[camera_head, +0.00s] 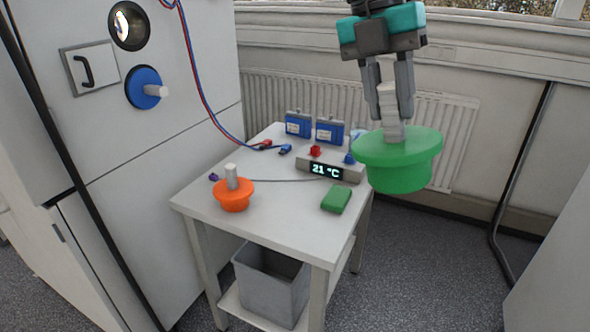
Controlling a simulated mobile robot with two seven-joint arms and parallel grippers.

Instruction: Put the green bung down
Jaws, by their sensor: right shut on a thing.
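The green bung (399,165) is a wide-flanged green plug with a pale stem, high at the right in the head view. My right gripper (392,115) points down and is shut on the bung's pale stem. The bung hangs upright in front of the table's right side, with its flange hiding part of the table's right back corner. The white table (265,225) stands in the middle of the view. My left gripper is not in view.
An orange bung (233,199) stands on the table's left. A green block (336,199), a 21 °C display unit (330,169) and blue boxes (298,124) are on it too. The table's front middle is bare. A grey bin (271,282) sits below. A cabinet with a blue plug (143,88) stands left.

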